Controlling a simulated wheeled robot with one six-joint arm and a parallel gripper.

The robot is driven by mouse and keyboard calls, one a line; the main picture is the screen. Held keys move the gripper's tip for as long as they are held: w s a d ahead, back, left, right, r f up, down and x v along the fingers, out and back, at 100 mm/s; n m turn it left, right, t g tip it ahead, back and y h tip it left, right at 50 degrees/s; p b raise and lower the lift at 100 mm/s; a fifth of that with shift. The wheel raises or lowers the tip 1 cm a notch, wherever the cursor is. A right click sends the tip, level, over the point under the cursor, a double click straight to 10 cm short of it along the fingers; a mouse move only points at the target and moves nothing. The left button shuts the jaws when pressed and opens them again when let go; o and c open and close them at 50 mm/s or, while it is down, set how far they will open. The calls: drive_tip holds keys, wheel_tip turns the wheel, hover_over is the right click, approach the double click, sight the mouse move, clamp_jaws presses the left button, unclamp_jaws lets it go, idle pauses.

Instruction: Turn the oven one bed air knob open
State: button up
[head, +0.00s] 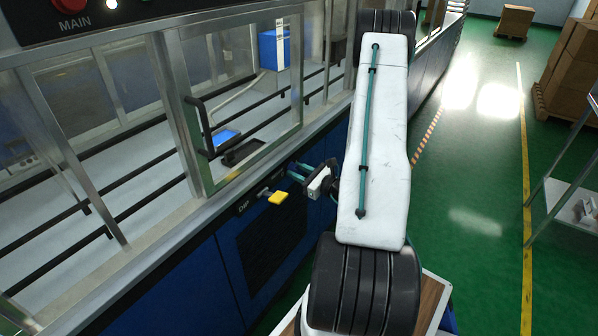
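A yellow knob handle (277,197) sticks out from the dark label strip along the top of the blue machine front. A label beside it is too small to read surely, so I cannot tell if it is the oven one bed air knob. My gripper (292,172) is just above and right of the yellow handle, apart from it. Its two teal fingers point left towards the machine front, with a gap between them. Nothing shows between them. My white arm hides part of the machine front to the right.
A glass door with a black handle (204,125) stands above the blue panel (188,285). A red button (68,4) is at top left. The green floor (470,215) on the right is clear, with boxes (578,75) and a rack at the far right.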

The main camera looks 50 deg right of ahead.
drive_tip(key=shift+d, duration=0.1)
idle(0.4)
drive_tip(key=m, duration=0.4)
drive_tip(key=shift+r+m, duration=0.1)
drive_tip(key=shift+m, duration=0.3)
drive_tip(key=m, duration=0.8)
drive_tip(key=shift+r+m+g+y, duration=0.1)
drive_tip(key=shift+m+g+y, duration=0.2)
drive_tip(key=shift+m, duration=1.9)
drive_tip(key=o, duration=0.9)
drive_tip(key=shift+s, duration=0.15)
